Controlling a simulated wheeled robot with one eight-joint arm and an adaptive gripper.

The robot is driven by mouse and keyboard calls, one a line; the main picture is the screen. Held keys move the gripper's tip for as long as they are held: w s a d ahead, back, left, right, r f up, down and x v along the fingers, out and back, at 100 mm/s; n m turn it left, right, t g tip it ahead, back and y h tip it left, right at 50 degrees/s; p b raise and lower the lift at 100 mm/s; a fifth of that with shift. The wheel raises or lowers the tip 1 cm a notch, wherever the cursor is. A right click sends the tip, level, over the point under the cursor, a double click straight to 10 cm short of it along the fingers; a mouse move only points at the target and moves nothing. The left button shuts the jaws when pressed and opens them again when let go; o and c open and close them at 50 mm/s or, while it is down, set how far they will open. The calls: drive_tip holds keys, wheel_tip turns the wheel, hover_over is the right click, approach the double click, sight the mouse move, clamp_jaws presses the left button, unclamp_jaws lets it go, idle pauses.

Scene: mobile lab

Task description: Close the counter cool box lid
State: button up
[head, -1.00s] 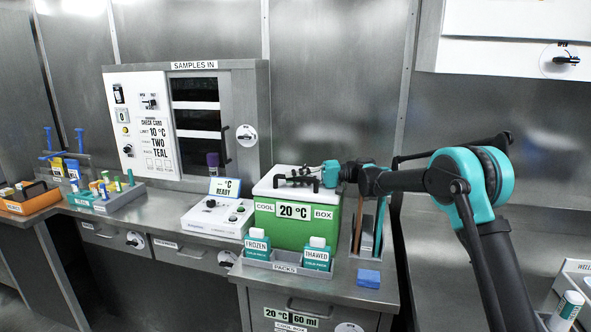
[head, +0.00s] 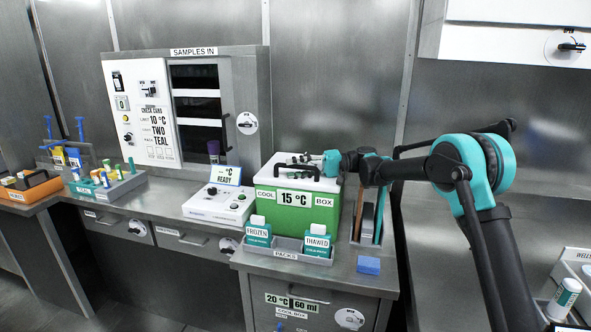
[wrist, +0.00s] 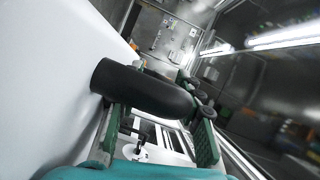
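The counter cool box (head: 296,209) is a green box on the counter in the head view, with a display reading 15 °C. Its white lid (head: 275,174) lies over the top, with no clear gap along the front. In the wrist view the lid is the large white surface (wrist: 45,70) at left. A thick black bent handle (wrist: 150,92) stands out from it, across my gripper's fingers. My gripper (head: 302,162) is at the top of the lid. Its green fingers (wrist: 158,135) are well apart. Whether they touch the handle is unclear.
A rack (head: 288,247) in front of the box holds the frozen pack (head: 258,233) and the thawed pack (head: 317,240). A slotted holder (head: 368,220) stands close at right, with a blue block (head: 369,265) before it. A white control unit (head: 219,203) stands at left.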

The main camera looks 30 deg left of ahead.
drive_tip(key=v, duration=1.1)
drive_tip(key=shift+a, duration=0.1)
drive_tip(key=shift+w+d+r, duration=0.1)
drive_tip(key=shift+w+d, duration=0.25)
drive_tip(key=shift+d, duration=0.1)
